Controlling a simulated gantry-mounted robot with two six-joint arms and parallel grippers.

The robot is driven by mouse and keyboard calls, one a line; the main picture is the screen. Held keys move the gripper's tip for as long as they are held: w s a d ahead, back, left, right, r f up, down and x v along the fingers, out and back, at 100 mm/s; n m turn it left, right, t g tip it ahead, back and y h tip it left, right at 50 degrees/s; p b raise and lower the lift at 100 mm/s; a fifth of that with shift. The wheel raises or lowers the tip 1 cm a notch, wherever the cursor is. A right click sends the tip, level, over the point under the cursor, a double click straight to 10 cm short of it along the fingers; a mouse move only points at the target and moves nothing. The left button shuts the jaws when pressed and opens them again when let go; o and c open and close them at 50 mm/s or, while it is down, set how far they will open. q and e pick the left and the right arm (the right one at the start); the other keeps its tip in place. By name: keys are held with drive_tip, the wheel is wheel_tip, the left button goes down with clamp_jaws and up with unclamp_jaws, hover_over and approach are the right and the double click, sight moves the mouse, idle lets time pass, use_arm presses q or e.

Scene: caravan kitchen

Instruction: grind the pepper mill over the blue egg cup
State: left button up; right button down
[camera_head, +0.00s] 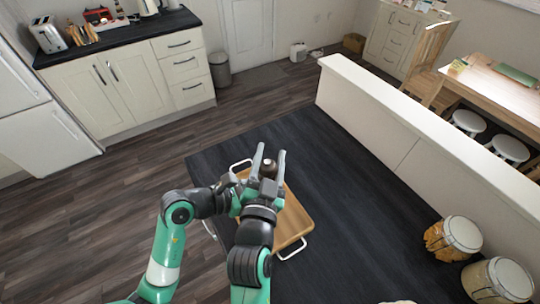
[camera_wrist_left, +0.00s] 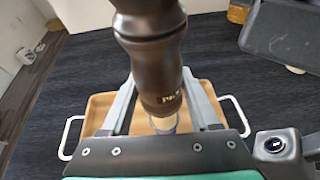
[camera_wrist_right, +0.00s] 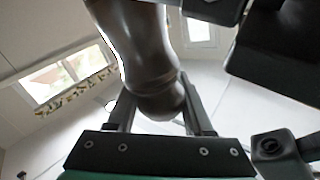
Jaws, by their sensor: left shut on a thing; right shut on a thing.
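The dark brown pepper mill (camera_wrist_left: 150,60) is between the fingers of my left gripper (camera_wrist_left: 160,88), shut on its body, with pale lettering near the lower end. My right gripper (camera_head: 270,152) is shut on the mill's upper part; the dark top (camera_head: 269,165) shows between its fingers. The right wrist view looks upward along the mill (camera_wrist_right: 143,50). In the left wrist view, a small pale blue patch under the mill's lower end looks like the blue egg cup (camera_wrist_left: 165,130), mostly hidden. In the head view my arms hide the cup and most of the left gripper.
A wooden tray (camera_head: 295,222) with white handles lies on the dark tabletop (camera_head: 350,200) below the grippers. Two drum-like jars (camera_head: 455,238) stand at the right. A white half wall (camera_head: 400,130) borders the far right side. The tabletop between tray and wall is clear.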

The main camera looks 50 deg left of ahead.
drive_tip(key=shift+c, duration=1.4)
unclamp_jaws()
drive_tip(key=v, duration=1.2)
